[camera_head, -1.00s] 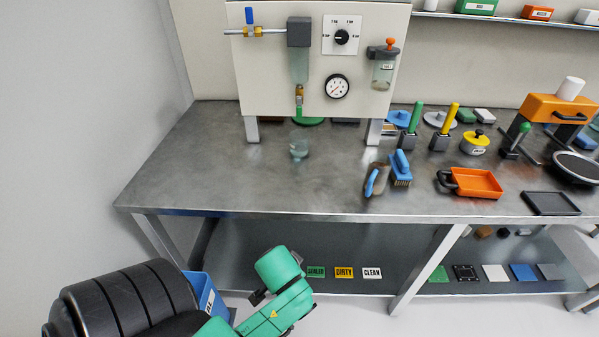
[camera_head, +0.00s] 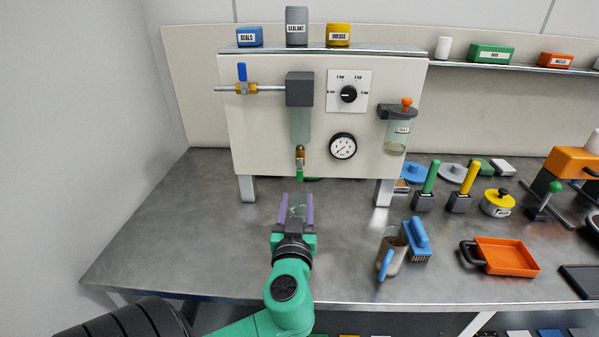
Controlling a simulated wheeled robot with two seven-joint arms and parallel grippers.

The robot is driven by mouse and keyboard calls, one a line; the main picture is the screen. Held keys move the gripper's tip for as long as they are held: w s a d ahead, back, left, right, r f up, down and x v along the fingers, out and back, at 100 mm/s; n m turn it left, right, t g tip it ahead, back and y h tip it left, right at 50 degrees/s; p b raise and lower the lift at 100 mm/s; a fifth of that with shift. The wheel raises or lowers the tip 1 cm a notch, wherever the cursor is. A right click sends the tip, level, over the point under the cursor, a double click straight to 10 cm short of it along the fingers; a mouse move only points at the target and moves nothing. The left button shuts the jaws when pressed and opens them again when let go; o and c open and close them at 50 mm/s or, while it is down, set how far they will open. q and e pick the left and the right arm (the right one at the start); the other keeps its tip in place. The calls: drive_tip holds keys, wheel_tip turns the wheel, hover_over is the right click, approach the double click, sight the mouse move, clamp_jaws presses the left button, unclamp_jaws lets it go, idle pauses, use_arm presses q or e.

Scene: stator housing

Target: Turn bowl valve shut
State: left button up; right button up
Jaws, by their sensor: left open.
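The filter bowl (camera_head: 300,125) hangs under a dark grey block on the white panel. At its bottom is a small brass valve (camera_head: 300,155) with a green handle (camera_head: 301,174). My left gripper (camera_head: 297,199) is open, pointing at the panel, with its two purple-grey fingers below the valve in the picture. My right gripper is not in view.
The panel (camera_head: 262,166) stands on two legs, with a blue-handled valve (camera_head: 242,78), dial (camera_head: 348,93), gauge (camera_head: 343,146) and oiler jar (camera_head: 397,135). A jug (camera_head: 393,255), blue brush (camera_head: 417,240) and orange tray (camera_head: 505,256) lie right. The bench's left part is clear.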

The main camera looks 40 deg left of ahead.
sight(299, 176)
use_arm(q)
drive_tip(key=p+x, duration=0.1)
drive_tip(key=x, duration=0.5)
drive_tip(key=shift+f, duration=0.1)
drive_tip(key=x, duration=0.1)
drive_tip(key=p+x, duration=0.1)
drive_tip(key=x, duration=0.1)
drive_tip(key=shift+f, duration=0.2)
drive_tip(key=shift+w+a, duration=0.1)
drive_tip(key=shift+w+a+f, duration=0.1)
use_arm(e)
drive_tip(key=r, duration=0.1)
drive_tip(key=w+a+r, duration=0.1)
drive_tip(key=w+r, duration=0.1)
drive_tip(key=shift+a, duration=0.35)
use_arm(q)
clamp_jaws()
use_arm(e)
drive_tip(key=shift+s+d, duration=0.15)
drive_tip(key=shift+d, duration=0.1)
